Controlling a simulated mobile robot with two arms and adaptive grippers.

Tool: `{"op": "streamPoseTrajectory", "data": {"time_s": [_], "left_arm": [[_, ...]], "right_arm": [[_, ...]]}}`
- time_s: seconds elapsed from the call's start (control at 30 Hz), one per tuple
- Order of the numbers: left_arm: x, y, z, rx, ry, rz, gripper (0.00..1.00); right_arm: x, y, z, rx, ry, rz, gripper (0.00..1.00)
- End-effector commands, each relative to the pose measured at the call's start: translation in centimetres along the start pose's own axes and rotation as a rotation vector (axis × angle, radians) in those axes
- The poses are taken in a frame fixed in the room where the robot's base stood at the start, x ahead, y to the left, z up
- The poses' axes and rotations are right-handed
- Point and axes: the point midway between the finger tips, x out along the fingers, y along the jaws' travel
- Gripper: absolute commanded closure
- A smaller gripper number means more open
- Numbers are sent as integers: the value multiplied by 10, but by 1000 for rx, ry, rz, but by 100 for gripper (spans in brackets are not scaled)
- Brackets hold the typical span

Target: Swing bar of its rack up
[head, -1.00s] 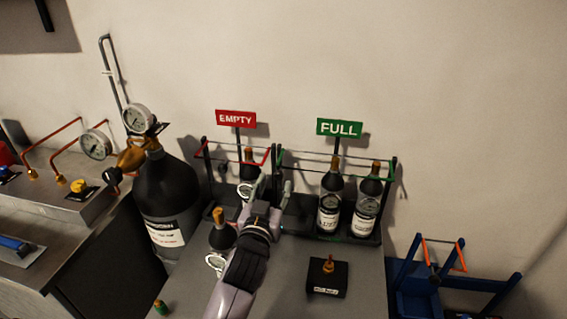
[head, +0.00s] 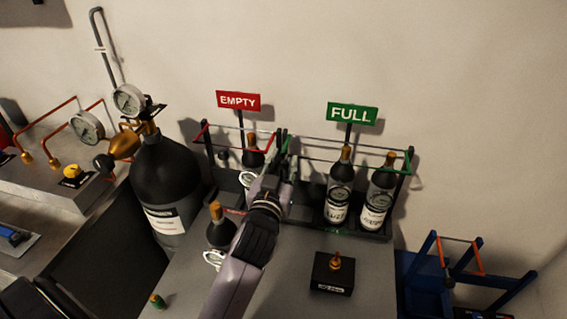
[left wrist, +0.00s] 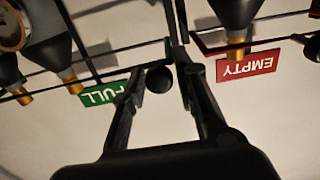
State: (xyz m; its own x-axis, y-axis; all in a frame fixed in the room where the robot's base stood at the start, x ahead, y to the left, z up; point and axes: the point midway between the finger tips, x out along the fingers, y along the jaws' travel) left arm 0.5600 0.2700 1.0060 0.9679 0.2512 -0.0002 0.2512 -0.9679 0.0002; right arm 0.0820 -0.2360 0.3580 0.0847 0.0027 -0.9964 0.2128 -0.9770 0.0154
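Two racks stand side by side at the back of the bench. The left one has a red bar (head: 236,152) and a red EMPTY sign (head: 238,101). The right one has a green-ended bar (head: 345,161) across the front of its bottles and a green FULL sign (head: 352,114). My left gripper (head: 281,147) is at the gap between the racks, partly hiding their near ends. In the left wrist view its fingers (left wrist: 159,66) are apart, with a black ball knob (left wrist: 159,79) showing between them. I cannot tell whether they touch it. My right gripper is not in view.
Two dark bottles (head: 340,190) stand in the FULL rack and one (head: 253,152) in the EMPTY rack. Another bottle (head: 220,230) stands on the bench beside my left arm. A black block (head: 333,273) sits at front right. A large dark cylinder (head: 166,180) is left.

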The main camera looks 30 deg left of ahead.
Motion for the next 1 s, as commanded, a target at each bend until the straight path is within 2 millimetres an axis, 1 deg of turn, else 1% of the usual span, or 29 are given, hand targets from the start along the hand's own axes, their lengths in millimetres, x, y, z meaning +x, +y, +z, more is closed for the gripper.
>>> {"op": "streamPoseTrajectory", "data": {"time_s": [0.03, 0.37, 0.87, 1.0], "left_arm": [[0, 0, 0, 0, 0, 0, 78], [0, 0, 0, 0, 0, 0, 100], [0, 0, 0, 0, 1, 0, 100], [3, 1, -3, 0, -5, 0, 100]], "right_arm": [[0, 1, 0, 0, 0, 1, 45], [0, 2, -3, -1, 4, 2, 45], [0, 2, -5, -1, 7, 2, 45], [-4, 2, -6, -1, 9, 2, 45]]}}
